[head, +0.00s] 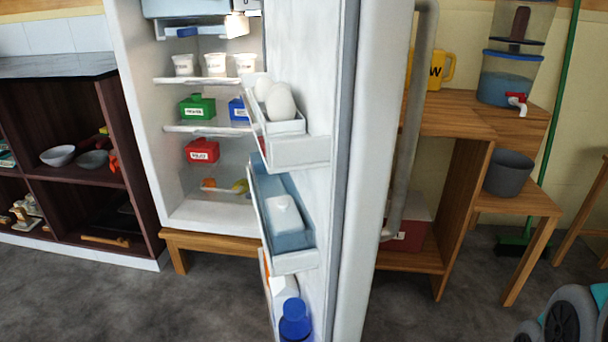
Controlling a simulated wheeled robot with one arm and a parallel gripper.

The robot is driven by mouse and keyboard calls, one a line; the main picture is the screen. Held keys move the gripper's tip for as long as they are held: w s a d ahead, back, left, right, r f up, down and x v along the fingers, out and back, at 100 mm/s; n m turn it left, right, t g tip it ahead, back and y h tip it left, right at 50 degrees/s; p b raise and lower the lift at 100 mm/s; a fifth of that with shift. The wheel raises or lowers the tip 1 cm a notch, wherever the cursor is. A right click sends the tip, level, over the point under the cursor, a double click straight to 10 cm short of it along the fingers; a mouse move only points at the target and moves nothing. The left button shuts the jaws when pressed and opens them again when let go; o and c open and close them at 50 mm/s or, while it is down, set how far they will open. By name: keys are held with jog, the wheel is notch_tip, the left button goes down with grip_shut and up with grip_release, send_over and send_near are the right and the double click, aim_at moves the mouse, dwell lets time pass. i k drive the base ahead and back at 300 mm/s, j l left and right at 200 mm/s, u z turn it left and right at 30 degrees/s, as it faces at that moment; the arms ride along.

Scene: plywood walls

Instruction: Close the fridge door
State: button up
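The white fridge door (367,180) stands wide open and reaches toward me, its edge facing the camera. A long grey handle (408,130) runs down its outer side, on the right. The door's inner side carries shelves with eggs (281,103), a white container (284,214) and a bottle with a blue cap (295,318). The fridge body (145,120) stands behind, to the left, with its inside visible. It holds white cups, green, blue and red boxes and some small food items. My gripper is not in view.
A dark shelf unit (85,195) with bowls stands left of the fridge. A wooden shelf (455,118) with a yellow mug and a water dispenser (508,80) stands right of the door. A grey bucket (508,172) sits on a low wooden stand. A wheeled object (570,322) is at lower right. Grey floor (455,318) is open in front.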

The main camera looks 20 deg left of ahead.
aim_at(344, 63)
jog(key=i+l+u, duration=0.15)
jog(key=u, duration=0.3)
jog(key=i+l+u, duration=0.1)
jog(key=l+u, duration=0.6)
jog(key=u, duration=0.25)
jog(key=l+u, duration=0.35)
jog(key=u, duration=0.15)
